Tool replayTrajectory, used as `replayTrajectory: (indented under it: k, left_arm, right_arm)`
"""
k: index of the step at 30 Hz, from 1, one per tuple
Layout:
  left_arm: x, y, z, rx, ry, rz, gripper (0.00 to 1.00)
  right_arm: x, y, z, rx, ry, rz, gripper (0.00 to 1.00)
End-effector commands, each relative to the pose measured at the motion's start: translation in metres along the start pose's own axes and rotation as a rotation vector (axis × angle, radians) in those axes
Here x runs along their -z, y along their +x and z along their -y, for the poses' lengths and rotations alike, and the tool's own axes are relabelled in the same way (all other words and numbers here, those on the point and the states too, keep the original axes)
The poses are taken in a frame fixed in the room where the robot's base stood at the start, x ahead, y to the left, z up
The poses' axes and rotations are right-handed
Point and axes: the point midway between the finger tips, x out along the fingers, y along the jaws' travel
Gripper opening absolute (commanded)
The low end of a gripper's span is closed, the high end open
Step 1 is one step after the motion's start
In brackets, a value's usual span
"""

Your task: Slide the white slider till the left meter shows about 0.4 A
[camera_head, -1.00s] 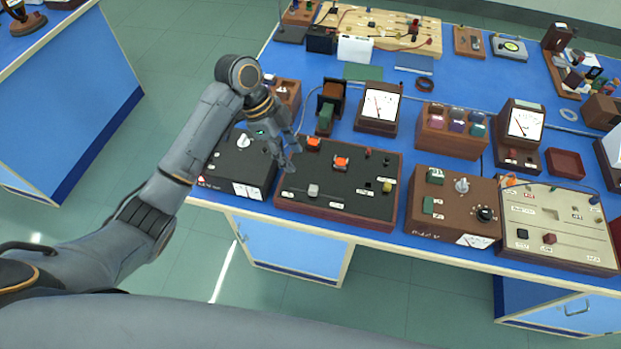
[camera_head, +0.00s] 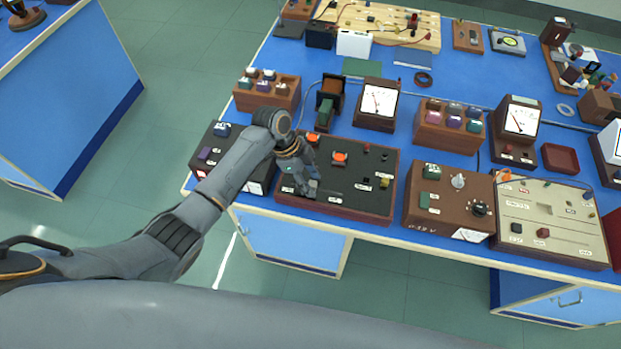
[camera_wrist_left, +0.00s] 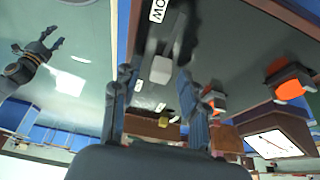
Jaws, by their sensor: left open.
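The white slider (camera_wrist_left: 161,70) shows as a pale block on the dark panel in the left wrist view, between my left gripper's fingers. In the head view my left gripper (camera_head: 307,187) covers it, at the front left of the dark slider box (camera_head: 352,184). My left gripper (camera_wrist_left: 153,88) is open, and I cannot tell whether a finger touches the slider. The left meter (camera_head: 379,101) stands behind the box with a white dial and a red needle; its reading is too small to tell. My right gripper (camera_wrist_left: 50,45) shows at the left of the left wrist view, fingers apart and empty.
Orange knobs (camera_head: 339,158) sit on the dark box behind the slider. A brown box with a dial (camera_head: 448,201) stands to its right and a dark box (camera_head: 208,158) to its left. The bench's front edge lies close in front of the boxes.

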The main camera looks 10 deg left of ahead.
Motion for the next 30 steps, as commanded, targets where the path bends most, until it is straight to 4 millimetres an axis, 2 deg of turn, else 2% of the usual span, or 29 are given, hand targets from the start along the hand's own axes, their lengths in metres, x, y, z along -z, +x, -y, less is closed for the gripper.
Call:
replayTrajectory:
  k: [2, 6, 8, 9, 26, 27, 30]
  left_arm:
    - [0.0000, -0.0001, -0.0001, 0.000, 0.000, 0.000, 0.43]
    - [0.0000, -0.0003, 0.0000, 0.000, 0.000, 0.000, 0.15]
    - [0.0000, -0.0004, 0.0000, 0.000, 0.000, 0.000, 0.03]
    - [0.0000, -0.0004, 0.0000, 0.000, 0.000, 0.000, 0.00]
    - [0.0067, 0.0018, 0.0004, 0.000, 0.000, -0.001, 0.00]
    - [0.0067, 0.0018, 0.0004, 0.000, 0.000, -0.001, 0.24]
    - [0.0067, 0.0018, 0.0004, 0.000, 0.000, -0.001, 0.43]
  right_arm:
    - [-0.0001, 0.0001, -0.0001, 0.000, 0.000, 0.000, 0.45]
    - [-0.0001, 0.0001, -0.0001, 0.000, 0.000, 0.000, 0.45]
    - [-0.0002, 0.0001, -0.0001, 0.000, 0.000, 0.000, 0.45]
    - [-0.0001, 0.0001, -0.0001, 0.000, 0.000, 0.000, 0.45]
    - [0.0000, -0.0031, -0.0006, -0.001, 0.000, 0.001, 0.45]
    - [0.0001, -0.0031, -0.0007, -0.001, 0.000, 0.001, 0.45]
    - [0.0000, -0.0031, -0.0008, -0.001, 0.000, 0.001, 0.45]
